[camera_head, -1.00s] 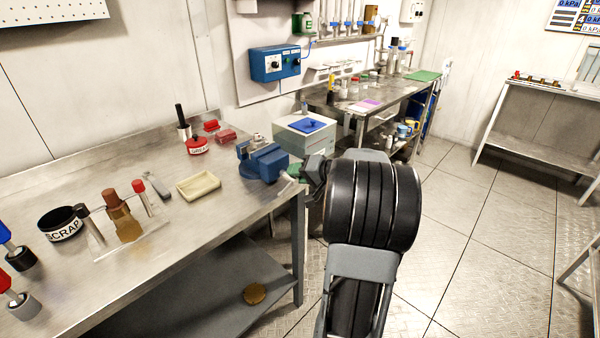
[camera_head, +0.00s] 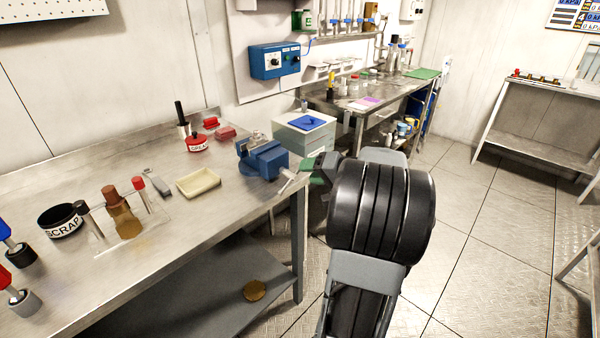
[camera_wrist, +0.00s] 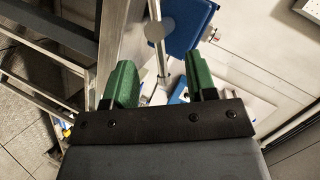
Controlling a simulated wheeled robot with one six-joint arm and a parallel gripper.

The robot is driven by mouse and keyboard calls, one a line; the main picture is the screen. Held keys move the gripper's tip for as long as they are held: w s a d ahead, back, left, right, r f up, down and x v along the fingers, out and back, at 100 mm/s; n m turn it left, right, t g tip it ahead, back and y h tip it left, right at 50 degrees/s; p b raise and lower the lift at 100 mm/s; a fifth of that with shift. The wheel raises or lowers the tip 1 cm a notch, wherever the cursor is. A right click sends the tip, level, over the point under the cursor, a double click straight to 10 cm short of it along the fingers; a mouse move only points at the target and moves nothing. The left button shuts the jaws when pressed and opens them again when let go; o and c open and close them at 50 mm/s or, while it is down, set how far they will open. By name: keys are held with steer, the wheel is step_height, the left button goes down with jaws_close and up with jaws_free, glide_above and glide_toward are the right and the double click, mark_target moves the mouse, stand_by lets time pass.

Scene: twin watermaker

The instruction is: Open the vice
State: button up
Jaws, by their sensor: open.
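The blue vice (camera_head: 262,160) is mounted at the right front corner of the steel workbench. A pale metal handle bar (camera_head: 289,184) shows on its right side. In the wrist view the blue vice body (camera_wrist: 188,24) is at the top, with a grey rod and round hub (camera_wrist: 156,32) left of it. My gripper (camera_head: 318,170) is just right of the vice, partly hidden by my own arm. In the wrist view my gripper (camera_wrist: 162,80) has two green fingers wide apart. The rod lies in line with the gap between them; I see no finger closed on it.
The workbench (camera_head: 180,228) also holds a cream tray (camera_head: 198,183), a red tin (camera_head: 197,144), a scrap bowl (camera_head: 60,222) and tools. A grey-white box with a blue top (camera_head: 304,124) stands behind the vice. Open floor (camera_head: 465,230) lies to the right.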

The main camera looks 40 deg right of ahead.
mark_target(283, 188)
steer(key=v, duration=0.8)
steer(key=shift+s, duration=0.3)
steer(key=shift+d, duration=0.1)
